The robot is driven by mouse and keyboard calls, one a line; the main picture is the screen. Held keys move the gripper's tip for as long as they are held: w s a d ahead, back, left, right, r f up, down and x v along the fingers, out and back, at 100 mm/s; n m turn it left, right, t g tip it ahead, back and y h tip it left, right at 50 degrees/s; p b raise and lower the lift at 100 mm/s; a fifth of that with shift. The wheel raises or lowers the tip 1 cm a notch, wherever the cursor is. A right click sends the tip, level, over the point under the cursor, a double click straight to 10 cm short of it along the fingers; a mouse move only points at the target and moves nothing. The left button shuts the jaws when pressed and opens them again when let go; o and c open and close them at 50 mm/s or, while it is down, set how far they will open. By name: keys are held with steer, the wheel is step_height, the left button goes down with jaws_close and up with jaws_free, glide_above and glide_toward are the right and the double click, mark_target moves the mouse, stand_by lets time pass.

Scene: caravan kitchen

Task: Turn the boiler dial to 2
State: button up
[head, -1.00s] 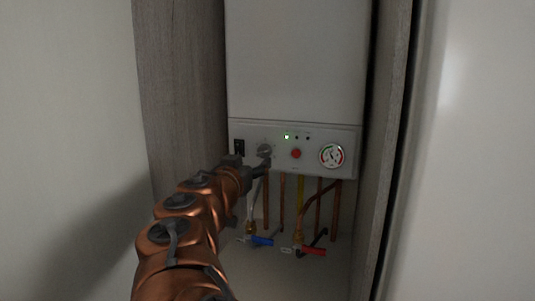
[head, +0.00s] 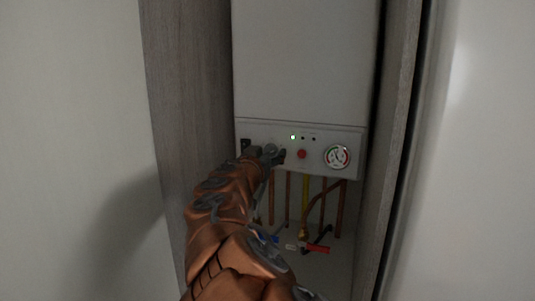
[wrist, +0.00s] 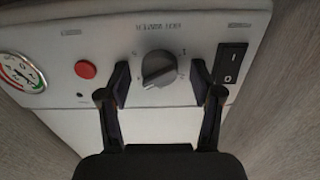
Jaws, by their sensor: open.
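The boiler (head: 306,60) is a white box in a grey wood-sided cupboard. Its dial (wrist: 159,68) is a round grey knob with a raised grip bar, shown in the wrist view under blurred lettering; the numbers are too small to read. In the head view the dial (head: 271,149) is partly covered by my gripper (head: 268,155). My gripper (wrist: 160,82) is open in the wrist view, with one dark finger on each side of the dial and a visible gap on both sides. The bar is tilted off the level.
A red button (wrist: 86,69) and a round gauge (wrist: 20,73) lie left of the dial in the wrist view, a black rocker switch (wrist: 230,64) right. Copper pipes (head: 323,205) and a red-handled valve (head: 317,249) are below. Cupboard sides (head: 387,150) are close.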

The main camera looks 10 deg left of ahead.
steer(key=shift+c, duration=0.3)
steer(key=c, duration=1.1)
